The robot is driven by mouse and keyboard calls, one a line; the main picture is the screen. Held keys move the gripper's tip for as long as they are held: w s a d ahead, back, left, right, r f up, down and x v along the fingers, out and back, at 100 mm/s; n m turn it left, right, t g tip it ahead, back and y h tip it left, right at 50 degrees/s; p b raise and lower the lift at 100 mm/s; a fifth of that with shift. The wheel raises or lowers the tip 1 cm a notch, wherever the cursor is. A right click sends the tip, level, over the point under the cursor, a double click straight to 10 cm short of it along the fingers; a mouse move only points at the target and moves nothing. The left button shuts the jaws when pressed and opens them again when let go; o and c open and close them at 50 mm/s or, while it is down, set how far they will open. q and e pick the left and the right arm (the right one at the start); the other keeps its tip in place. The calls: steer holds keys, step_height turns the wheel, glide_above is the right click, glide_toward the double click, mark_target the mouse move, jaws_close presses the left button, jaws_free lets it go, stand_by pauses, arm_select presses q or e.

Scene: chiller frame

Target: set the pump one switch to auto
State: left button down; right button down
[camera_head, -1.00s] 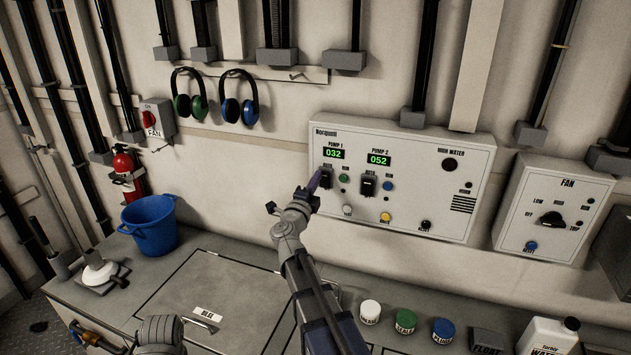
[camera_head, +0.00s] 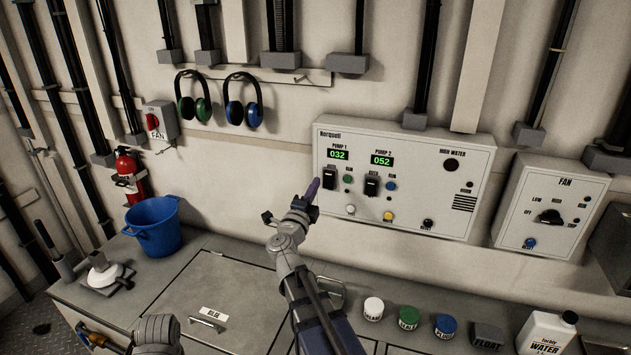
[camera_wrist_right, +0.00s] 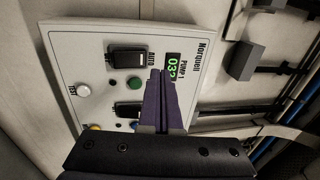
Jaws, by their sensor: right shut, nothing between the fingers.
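The pump one switch (camera_head: 329,178) is a black rocker below the green PUMP 1 display reading 032, on the white control panel (camera_head: 400,215). In the right wrist view the switch (camera_wrist_right: 125,59) appears sideways, with AUTO lettered at its upper end. I cannot tell which way the rocker is tipped. My right gripper (camera_head: 313,187) is shut and empty, its purple fingers just left of and slightly below the switch, apart from it in the picture. The fingers (camera_wrist_right: 165,78) also show in the right wrist view, beside the switch and overlapping the display.
The similar pump two switch (camera_head: 371,185) and several round buttons are close by on the panel. A fan panel (camera_head: 550,205) is at right. Jars and a water jug (camera_head: 546,333) stand on the counter below. A blue bucket (camera_head: 154,226) is at left.

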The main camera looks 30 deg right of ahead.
steer(key=s+a+r, duration=0.1)
steer(key=s+a, duration=0.3)
steer(key=a, duration=0.1)
steer(key=shift+a+p, duration=0.15)
steer(key=shift+p, duration=0.3)
steer(key=shift+r, duration=0.1)
